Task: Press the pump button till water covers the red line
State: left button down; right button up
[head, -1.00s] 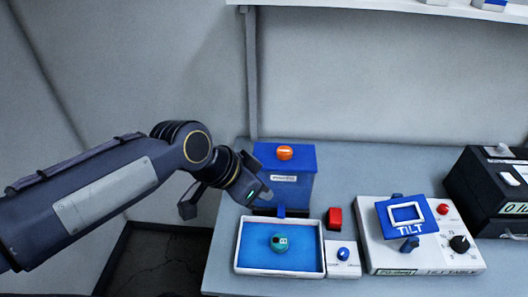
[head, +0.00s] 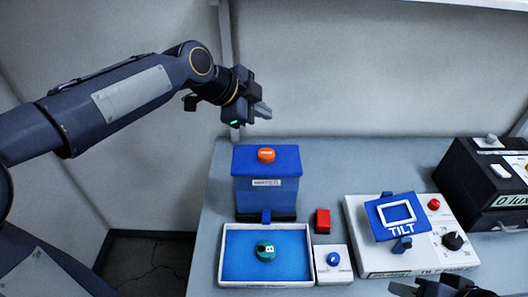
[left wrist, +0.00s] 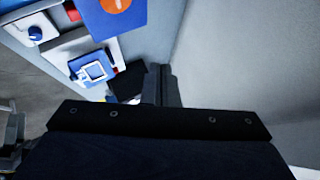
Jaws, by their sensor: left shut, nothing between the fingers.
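A blue box (head: 266,185) with an orange button (head: 266,155) on its lid stands at the back left of the table. A white panel with a blue button (head: 333,258) adjoins the tray's right side. I cannot tell which button is the pump's, and I see no red line. My left gripper (head: 264,109) is shut and empty, above and behind the orange button. My right gripper (head: 440,289) shows only partly at the bottom edge; its fingers are unclear.
A red block (head: 322,221) lies behind the blue-button panel. A white tilt table (head: 380,262) with a blue platform (head: 395,217) stands to the right, and a black meter box (head: 470,185) beyond it. A wall is close behind the table.

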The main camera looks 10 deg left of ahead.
pick_arm(q)
jog(key=b, duration=0.6)
send_over(268, 152)
jog(key=s+a, duration=0.1)
notch_tip(268, 152, down, 8)
jog(key=shift+s+a+r, duration=0.1)
jog(key=shift+s, duration=0.05)
jog(key=shift+f+b, duration=0.5)
jog(key=shift+f, duration=0.05)
dwell(1.1)
jog(key=shift+f+b, duration=0.35)
jog(key=shift+b, duration=0.2)
jog(key=shift+f+b, duration=0.75)
jog(key=shift+f, duration=0.05)
dwell(0.6)
jog(key=shift+r, duration=0.15)
jog(key=shift+r+p, duration=0.75)
jog(key=shift+r, duration=0.25)
jog(key=shift+r, duration=0.1)
